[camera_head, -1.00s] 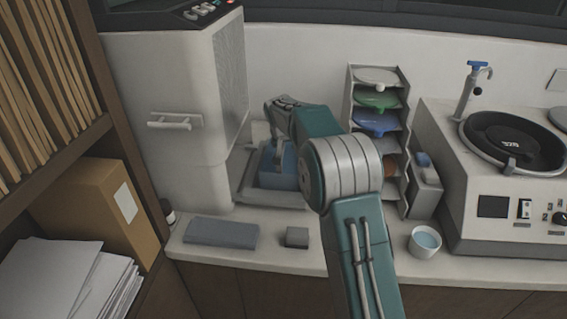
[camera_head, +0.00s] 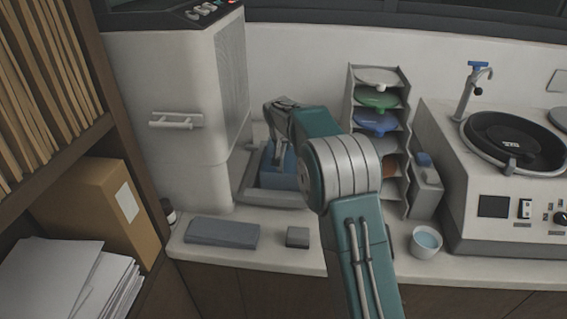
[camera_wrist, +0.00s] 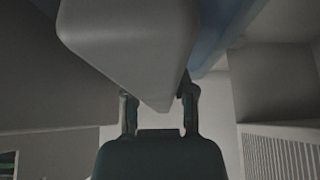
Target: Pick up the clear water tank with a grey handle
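The water tank (camera_head: 285,171), with blue water showing through its clear wall, stands at the back of the counter beside the tall pale machine. Its blue side also shows at the top of the wrist view (camera_wrist: 207,38). My gripper (camera_head: 277,134) is above the tank and points down at it. In the wrist view a large grey block (camera_wrist: 135,42), which looks like the tank's handle, covers the space ahead of my two fingers (camera_wrist: 160,108). The fingers are apart, with their tips partly hidden by the block. I cannot tell whether they touch it.
The tall pale machine (camera_head: 165,85) stands close on the left. A rack with coloured dishes (camera_head: 378,100) is to the right, then a grinding machine (camera_head: 495,205).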

